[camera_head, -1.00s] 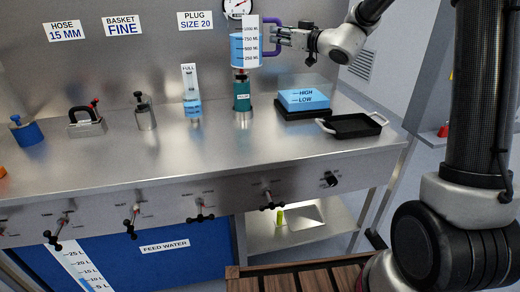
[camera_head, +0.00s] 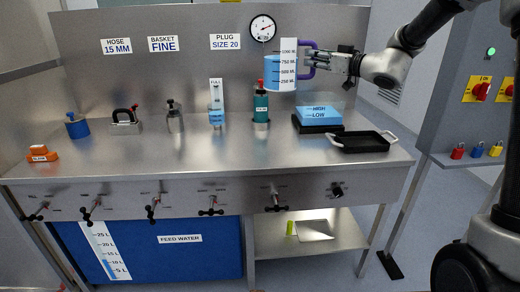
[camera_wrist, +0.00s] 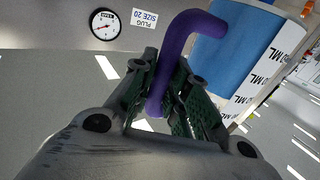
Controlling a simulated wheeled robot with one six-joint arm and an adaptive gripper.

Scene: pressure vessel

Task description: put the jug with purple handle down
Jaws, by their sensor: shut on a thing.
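The jug (camera_head: 272,72) holds blue liquid and has a white scale marked in ML on its side. It is upright in the air above the steel bench (camera_head: 190,160), in front of the back panel. My gripper (camera_head: 328,64) comes from the right and is shut on its purple handle (camera_head: 308,60). In the wrist view the handle (camera_wrist: 183,45) runs down between the finger pads of my gripper (camera_wrist: 165,95). The jug's blue side (camera_wrist: 225,50) shows beyond, partly cut off by the picture's edge.
A green bottle (camera_head: 261,105) stands just below the jug. A measuring cylinder (camera_head: 216,108), several fittings and an orange block (camera_head: 42,154) stand left.

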